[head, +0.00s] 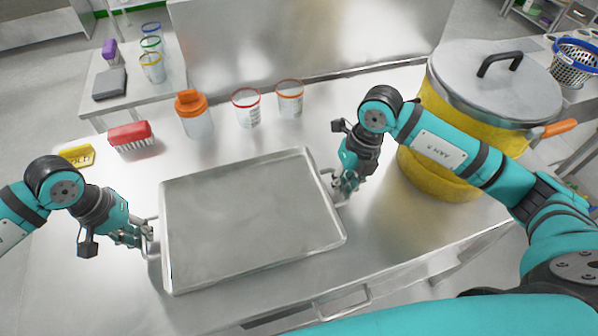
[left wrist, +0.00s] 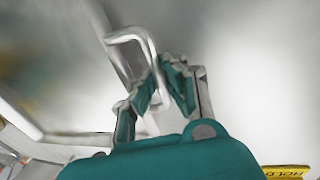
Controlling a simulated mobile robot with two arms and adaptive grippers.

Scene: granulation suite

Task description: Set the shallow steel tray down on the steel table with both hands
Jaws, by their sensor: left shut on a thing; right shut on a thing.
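The shallow steel tray (head: 250,222) is in the middle of the head view, over the steel table (head: 400,240). It looks roughly level and empty. Whether its underside touches the table or hangs just above it, I cannot tell. My left gripper (head: 146,238) is shut on the tray's left handle. In the left wrist view my left gripper's fingers (left wrist: 160,85) close around the bent handle (left wrist: 130,50). My right gripper (head: 342,186) is shut on the tray's right handle, which its fingers partly hide.
A yellow pot (head: 440,165) with a steel lid stands at the right. Behind the tray are an orange-capped bottle (head: 194,115), two clear beakers (head: 247,108) (head: 289,98), and a red brush (head: 131,136). A yellow sign (head: 77,155) lies at the left. The front of the table is clear.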

